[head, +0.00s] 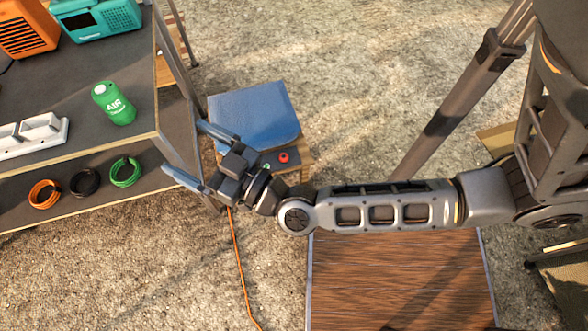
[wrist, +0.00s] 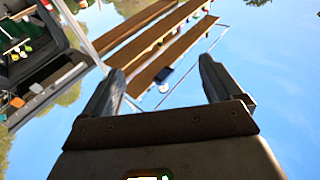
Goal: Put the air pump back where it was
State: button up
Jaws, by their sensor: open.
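A green canister marked AIR (head: 113,103), which looks like the air pump, stands upright on the grey top of the table (head: 75,92) at the left in the head view. My gripper (head: 183,148) is open and empty, its fingers pointing left near the table's right front corner. It is apart from the canister, to its lower right in the picture. In the wrist view my gripper's two fingers (wrist: 161,65) are spread with nothing held between them. I cannot make out the canister in the wrist view.
A white tray (head: 35,137), a teal radio (head: 95,17) and an orange unit (head: 27,28) share the tabletop. Several coiled straps, one green (head: 125,172), lie on the lower shelf. A blue box (head: 254,117) and a red knob (head: 284,157) are right of my gripper.

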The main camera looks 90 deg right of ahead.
jog(key=s+a+r+n+g+y, duration=0.2)
jog(key=s+a+r+y, duration=0.1)
jog(key=s, duration=0.6)
jog(key=s+a+r+n+g+y, duration=0.2)
jog(key=s+a+r+y, duration=0.1)
jog(key=s, duration=0.6)
jog(key=shift+s+a+r+n+y, duration=0.25)
jog(key=shift+a+r+n+y, duration=0.25)
jog(key=shift+y, duration=0.5)
jog(key=shift+f, duration=0.1)
